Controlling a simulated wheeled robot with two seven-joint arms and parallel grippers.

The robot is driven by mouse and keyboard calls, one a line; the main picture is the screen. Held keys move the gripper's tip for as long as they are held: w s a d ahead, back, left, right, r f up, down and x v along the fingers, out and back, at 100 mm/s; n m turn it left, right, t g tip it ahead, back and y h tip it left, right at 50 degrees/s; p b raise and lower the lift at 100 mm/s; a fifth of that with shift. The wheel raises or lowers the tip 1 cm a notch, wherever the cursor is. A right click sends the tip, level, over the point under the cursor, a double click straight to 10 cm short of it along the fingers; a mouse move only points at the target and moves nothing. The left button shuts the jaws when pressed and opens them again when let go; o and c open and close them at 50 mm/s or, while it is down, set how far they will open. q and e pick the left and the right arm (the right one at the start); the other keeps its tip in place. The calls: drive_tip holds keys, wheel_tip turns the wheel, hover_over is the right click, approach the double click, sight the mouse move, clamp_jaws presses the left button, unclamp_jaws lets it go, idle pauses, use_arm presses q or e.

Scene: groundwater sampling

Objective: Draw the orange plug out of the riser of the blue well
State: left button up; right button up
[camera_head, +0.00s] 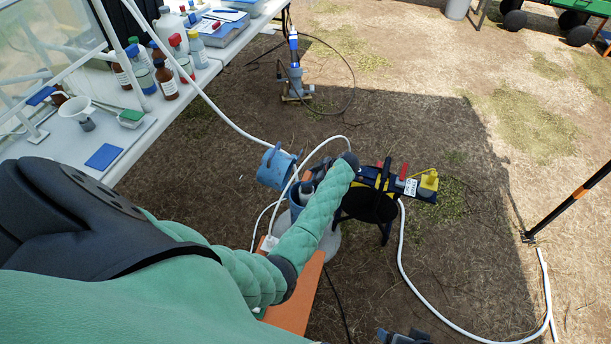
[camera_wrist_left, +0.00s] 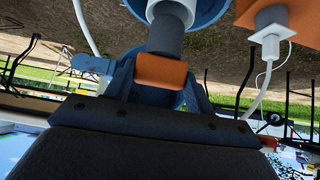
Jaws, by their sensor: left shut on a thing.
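My left gripper (camera_wrist_left: 160,86) is shut on the orange plug (camera_wrist_left: 160,69), which sits between its blue fingers. A grey cylinder (camera_wrist_left: 165,40) continues straight from the plug to a white pipe (camera_wrist_left: 172,11) within the blue well casing (camera_wrist_left: 206,12). I cannot tell how deep the plug sits. In the head view the blue well (camera_head: 298,207) stands with its blue cap (camera_head: 275,167) tipped open to the left. My green-sleeved left arm hides part of the well and the plug. A dark part at the bottom edge (camera_head: 403,337) may be my right gripper; its jaws are unclear.
An orange plate (camera_head: 300,302) with a white box (camera_head: 268,244) lies close beside the well. A black and yellow device (camera_head: 408,185) stands just right of it, with hoses around. A white table (camera_head: 65,141) with bottles is at the left. Open ground lies at the right.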

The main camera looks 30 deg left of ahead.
use_arm(q)
drive_tip(key=shift+r+p, duration=0.5)
drive_tip(key=shift+r, duration=0.3)
